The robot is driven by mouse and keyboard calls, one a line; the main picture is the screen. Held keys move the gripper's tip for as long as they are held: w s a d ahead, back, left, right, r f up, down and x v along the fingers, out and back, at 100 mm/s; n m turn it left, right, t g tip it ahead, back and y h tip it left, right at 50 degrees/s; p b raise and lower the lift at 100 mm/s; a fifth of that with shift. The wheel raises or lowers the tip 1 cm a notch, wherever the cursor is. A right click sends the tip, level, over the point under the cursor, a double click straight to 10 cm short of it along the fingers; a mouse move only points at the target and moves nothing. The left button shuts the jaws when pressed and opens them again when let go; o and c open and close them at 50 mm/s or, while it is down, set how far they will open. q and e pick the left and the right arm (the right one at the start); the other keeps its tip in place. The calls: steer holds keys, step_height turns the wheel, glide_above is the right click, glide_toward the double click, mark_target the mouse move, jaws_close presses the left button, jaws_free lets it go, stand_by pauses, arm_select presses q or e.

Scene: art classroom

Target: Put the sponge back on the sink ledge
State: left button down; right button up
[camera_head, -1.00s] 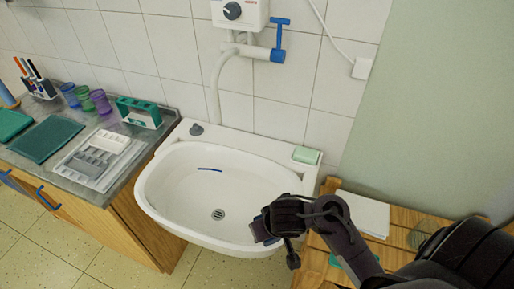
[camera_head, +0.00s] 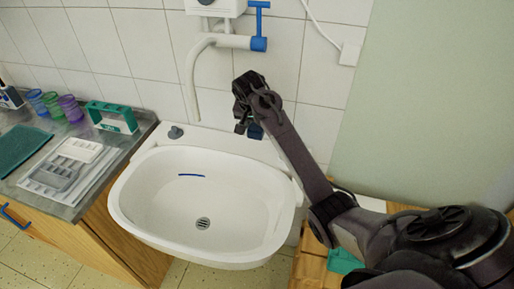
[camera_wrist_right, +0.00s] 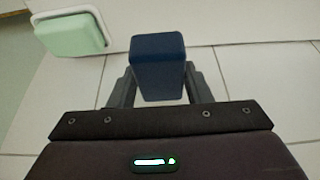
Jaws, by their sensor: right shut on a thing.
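A dark blue block (camera_wrist_right: 158,65), which I take to be the sponge, is between the fingers of my right gripper (camera_wrist_right: 158,82) in the right wrist view. My right gripper (camera_head: 249,124) is shut on it above the back right of the sink in the head view, where only a little blue (camera_head: 255,132) shows. The white sink ledge (camera_head: 208,136) runs along the tiled wall behind the basin. Whether the block touches the ledge I cannot tell. My left gripper is not in view.
A pale green block in a white holder (camera_wrist_right: 72,35) sits beside the blue block in the wrist view; my arm hides it in the head view. A dark stopper (camera_head: 176,132) sits on the ledge's left. The spout (camera_head: 190,85) hangs above.

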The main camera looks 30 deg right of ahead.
step_height(320, 180, down, 8)
steer(key=shift+r+p, duration=0.15)
steer(key=shift+p, duration=0.25)
steer(key=o, duration=1)
steer(key=shift+c, duration=0.2)
steer(key=b+v, duration=0.1)
steer(key=v, duration=1.1)
